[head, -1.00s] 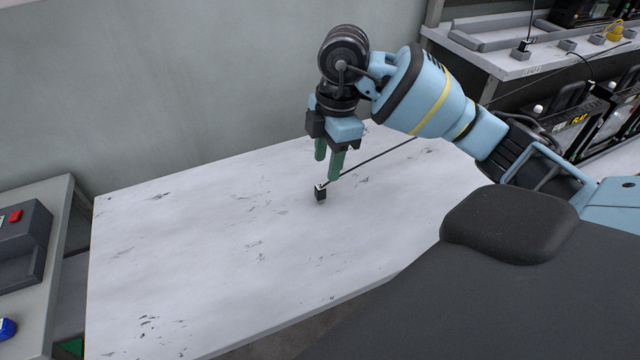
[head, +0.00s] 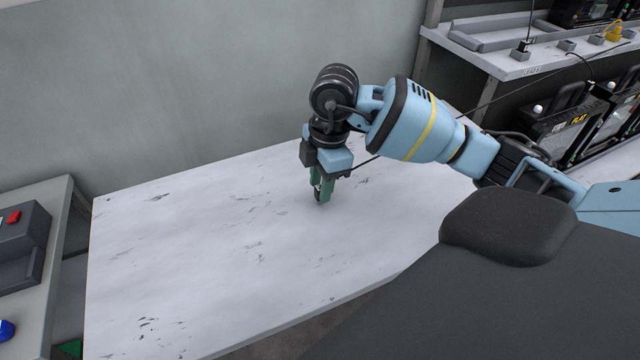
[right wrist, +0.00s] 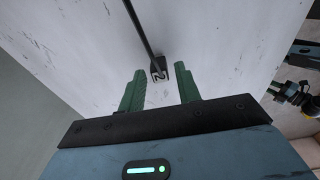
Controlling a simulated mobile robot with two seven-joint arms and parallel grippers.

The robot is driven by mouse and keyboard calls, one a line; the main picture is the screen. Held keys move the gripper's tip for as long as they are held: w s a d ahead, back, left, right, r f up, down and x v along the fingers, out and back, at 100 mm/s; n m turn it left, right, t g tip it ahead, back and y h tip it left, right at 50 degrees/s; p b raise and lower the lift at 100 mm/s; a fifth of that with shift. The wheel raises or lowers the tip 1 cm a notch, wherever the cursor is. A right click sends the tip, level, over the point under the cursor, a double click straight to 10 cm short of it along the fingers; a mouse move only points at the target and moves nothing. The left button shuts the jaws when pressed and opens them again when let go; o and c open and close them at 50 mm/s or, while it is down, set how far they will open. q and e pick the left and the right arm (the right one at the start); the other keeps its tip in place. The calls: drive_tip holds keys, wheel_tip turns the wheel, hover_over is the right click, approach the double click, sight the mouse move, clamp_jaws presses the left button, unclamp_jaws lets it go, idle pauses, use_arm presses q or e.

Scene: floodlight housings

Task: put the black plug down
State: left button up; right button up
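The black plug (right wrist: 159,69) with its cable is at the tips of my right gripper in the right wrist view; a white mark shows on its top. My right gripper (right wrist: 160,72) has its green fingers apart, one on each side of the plug, with a gap on both sides. In the head view my right gripper (head: 321,198) points down at the white table (head: 200,260), and the plug (head: 318,193) is mostly hidden by the fingers. It seems to stand on the table top. My left gripper is not in view.
The plug's cable (head: 367,161) runs off right behind my arm. The table is bare to the left and front. A grey unit with a red button (head: 14,216) stands at the left. A rack with black housings (head: 565,130) is at the right, and a wall is behind.

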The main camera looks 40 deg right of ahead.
sight(317, 188)
clamp_jaws()
drive_tip(key=shift+r, duration=0.15)
drive_tip(key=shift+r, duration=0.2)
wheel_tip(317, 188, up, 3)
drive_tip(key=shift+r, duration=0.1)
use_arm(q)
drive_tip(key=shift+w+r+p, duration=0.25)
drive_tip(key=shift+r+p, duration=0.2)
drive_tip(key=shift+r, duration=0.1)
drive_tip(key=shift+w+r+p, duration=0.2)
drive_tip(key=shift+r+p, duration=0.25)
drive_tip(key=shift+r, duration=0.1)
use_arm(e)
drive_tip(key=s+a, duration=0.4)
drive_tip(key=s, duration=0.3)
drive_tip(key=s+a+r, duration=0.1)
drive_tip(key=s+a, duration=0.2)
drive_tip(key=s, duration=0.4)
drive_tip(key=shift+a, duration=0.35)
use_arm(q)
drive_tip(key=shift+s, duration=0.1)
